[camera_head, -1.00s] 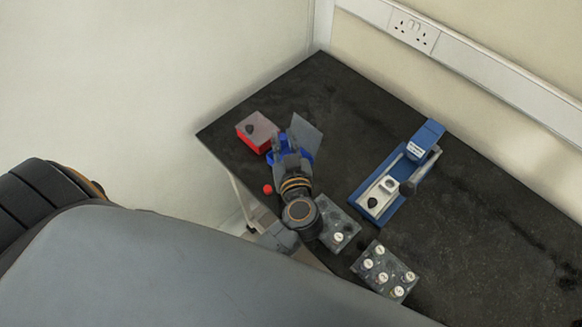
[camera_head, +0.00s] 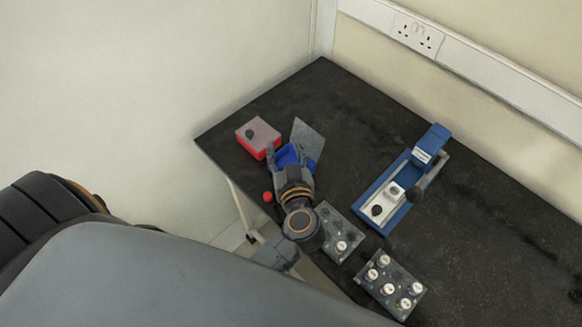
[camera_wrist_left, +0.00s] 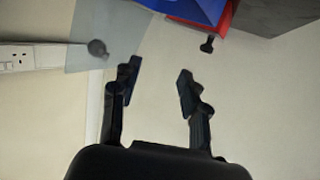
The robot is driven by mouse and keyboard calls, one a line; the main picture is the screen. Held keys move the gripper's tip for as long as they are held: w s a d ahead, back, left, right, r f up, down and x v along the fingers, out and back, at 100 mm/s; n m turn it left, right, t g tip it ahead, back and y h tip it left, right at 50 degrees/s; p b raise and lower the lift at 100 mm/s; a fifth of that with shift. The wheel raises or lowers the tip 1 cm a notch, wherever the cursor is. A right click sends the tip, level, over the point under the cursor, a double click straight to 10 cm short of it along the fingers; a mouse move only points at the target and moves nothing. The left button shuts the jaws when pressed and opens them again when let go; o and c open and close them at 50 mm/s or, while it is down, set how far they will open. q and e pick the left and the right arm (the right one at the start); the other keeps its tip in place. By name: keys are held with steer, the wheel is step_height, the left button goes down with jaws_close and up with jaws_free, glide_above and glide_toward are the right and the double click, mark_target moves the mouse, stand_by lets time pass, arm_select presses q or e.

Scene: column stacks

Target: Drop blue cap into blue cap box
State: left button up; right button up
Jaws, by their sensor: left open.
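The blue cap box (camera_head: 288,155) stands near the back left of the dark table, with its grey translucent lid (camera_head: 308,137) tilted open. Its blue wall shows at the top edge of the left wrist view (camera_wrist_left: 195,10), and the lid with a dark knob (camera_wrist_left: 100,38) is at upper left there. My left gripper (camera_head: 287,160) is at the blue box, overlapping it in the head view. Its fingers are apart with nothing between them in the wrist view (camera_wrist_left: 158,75). I cannot make out a blue cap; the box's inside is mostly hidden. My right gripper is not in view.
A red box (camera_head: 269,149) with a closed, knobbed lid (camera_head: 262,130) stands beside the blue box. A small red cap (camera_head: 267,197) is near the left table edge. A blue-and-white device (camera_head: 405,180) and two vial racks (camera_head: 337,222) (camera_head: 377,291) are to the right.

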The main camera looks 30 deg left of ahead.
arm_select(q)
steer(key=v, duration=1.2)
